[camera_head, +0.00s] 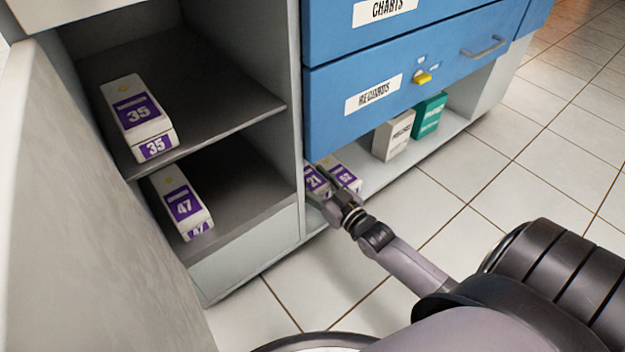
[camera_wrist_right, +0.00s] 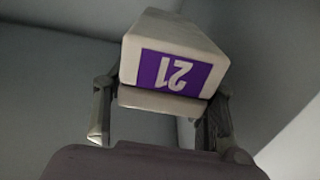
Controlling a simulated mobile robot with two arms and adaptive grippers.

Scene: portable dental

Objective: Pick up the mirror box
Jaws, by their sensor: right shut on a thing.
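My right gripper (camera_head: 334,186) reaches into the low open shelf under the blue drawers. It is shut on a white box with a purple label reading 21 (camera_head: 314,181). In the right wrist view, the fingers of the right gripper (camera_wrist_right: 160,110) are on either side of this box (camera_wrist_right: 172,40), whose label appears upside down. A similar box, labelled 52 (camera_head: 350,176), stands close beside it, partly hidden by the gripper. No box shows a readable word "mirror". My left gripper is not in view.
White box 35 (camera_head: 124,92) lies on the upper left shelf and box 47 (camera_head: 180,190) on the lower one. A white carton (camera_head: 393,136) and a green carton (camera_head: 430,115) stand farther right on the low shelf. A blue drawer (camera_head: 440,70) overhangs the gripper. The tiled floor (camera_head: 430,180) is clear.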

